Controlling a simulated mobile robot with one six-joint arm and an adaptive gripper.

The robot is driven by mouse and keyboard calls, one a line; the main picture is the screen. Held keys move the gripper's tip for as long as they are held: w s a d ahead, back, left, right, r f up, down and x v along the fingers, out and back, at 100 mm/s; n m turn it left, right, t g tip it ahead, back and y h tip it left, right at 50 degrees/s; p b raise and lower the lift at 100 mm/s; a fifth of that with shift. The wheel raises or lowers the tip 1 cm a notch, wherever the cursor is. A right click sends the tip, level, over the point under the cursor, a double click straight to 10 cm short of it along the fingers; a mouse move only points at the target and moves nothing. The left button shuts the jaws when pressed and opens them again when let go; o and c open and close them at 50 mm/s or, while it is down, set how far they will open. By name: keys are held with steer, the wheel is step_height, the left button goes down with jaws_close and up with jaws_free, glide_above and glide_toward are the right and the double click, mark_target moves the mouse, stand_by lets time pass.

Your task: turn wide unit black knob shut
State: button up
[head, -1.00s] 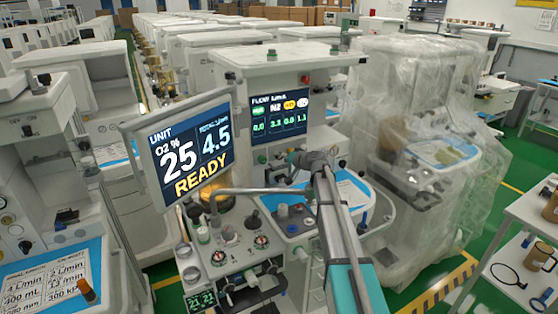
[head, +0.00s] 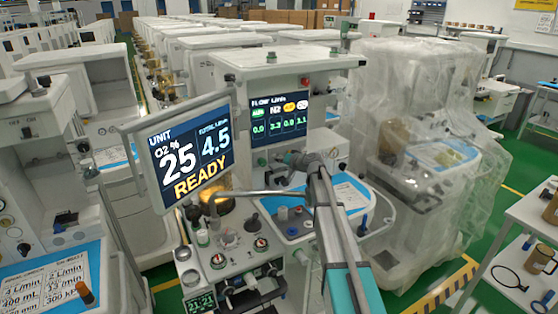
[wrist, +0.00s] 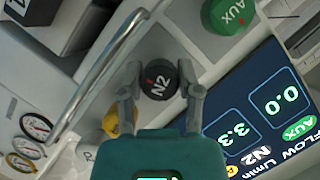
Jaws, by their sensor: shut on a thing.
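The black knob (wrist: 158,84), lettered N2 with a small red mark, sits on the pale front panel in the wrist view. My gripper (wrist: 159,72) is shut on it, with one grey finger on each side. In the head view my arm reaches over the wide unit (head: 300,62) to its panel beside the flow screen (head: 279,118); the knob is hidden there. In the wrist view the flow screen (wrist: 245,115) shows 0.0 for AUX and 3.3 for N2.
A green AUX knob (wrist: 228,14) and a yellow knob (wrist: 119,118) flank the black one. A metal rail (wrist: 103,65) runs close to my gripper. The READY monitor (head: 185,148) stands left of my arm; a plastic-wrapped unit (head: 425,80) stands right.

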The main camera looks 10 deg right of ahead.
steer(key=shift+m, duration=0.3)
jaws_close()
steer(key=shift+f+m+y+b, duration=0.1)
steer(key=shift+m+y+b, duration=0.7)
steer(key=shift+m+b, duration=0.3)
steer(key=shift+m+t+y+b, duration=0.4)
steer(key=shift+m+y+b, duration=0.2)
steer(key=shift+m, duration=0.4)
steer(key=o, duration=1.1)
jaws_free()
steer(key=shift+r, duration=0.2)
